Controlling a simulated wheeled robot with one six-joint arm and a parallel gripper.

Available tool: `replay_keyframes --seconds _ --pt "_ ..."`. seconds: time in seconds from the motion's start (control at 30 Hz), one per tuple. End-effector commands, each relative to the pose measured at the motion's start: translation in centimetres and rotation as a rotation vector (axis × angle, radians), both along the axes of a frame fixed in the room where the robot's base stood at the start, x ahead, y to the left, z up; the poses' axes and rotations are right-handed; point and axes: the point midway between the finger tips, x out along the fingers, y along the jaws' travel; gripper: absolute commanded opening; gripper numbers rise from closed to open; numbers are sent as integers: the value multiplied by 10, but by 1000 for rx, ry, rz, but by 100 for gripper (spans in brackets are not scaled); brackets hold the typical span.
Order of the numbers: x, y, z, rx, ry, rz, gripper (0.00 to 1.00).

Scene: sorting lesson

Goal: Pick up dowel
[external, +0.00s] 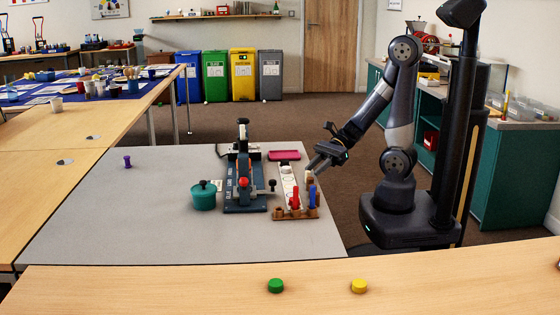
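My gripper (317,164) reaches in from the right, low over the right side of the grey table mat (110,220). Its fingers are small here, and I cannot tell whether they are open or shut. A small pale, wood-coloured piece (309,176), possibly the dowel, shows just below the fingertips; I cannot tell whether they touch it. A brown wooden rack (290,213) stands in front of the gripper with a red peg (295,198) and a blue peg (312,195) upright at it. A long white strip (288,183) lies behind the rack.
A dark blue bench device (242,185) and a teal lidded pot (203,196) stand left of the rack. A magenta block (285,155) lies behind the strip. A purple piece (127,161) stands far left. Green (275,286) and yellow (359,286) discs lie in front. The mat's left half is mostly clear.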

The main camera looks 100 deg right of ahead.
Motion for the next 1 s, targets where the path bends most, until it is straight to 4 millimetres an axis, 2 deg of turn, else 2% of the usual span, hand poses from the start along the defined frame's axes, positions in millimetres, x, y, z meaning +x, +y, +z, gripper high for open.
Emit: replay_keyframes --seconds 0.4,0.8,1.0 --pt "27 26 -12 1 1 5 26" --pt "32 29 -12 -1 -1 0 26" --pt "32 29 -13 0 0 1 11"
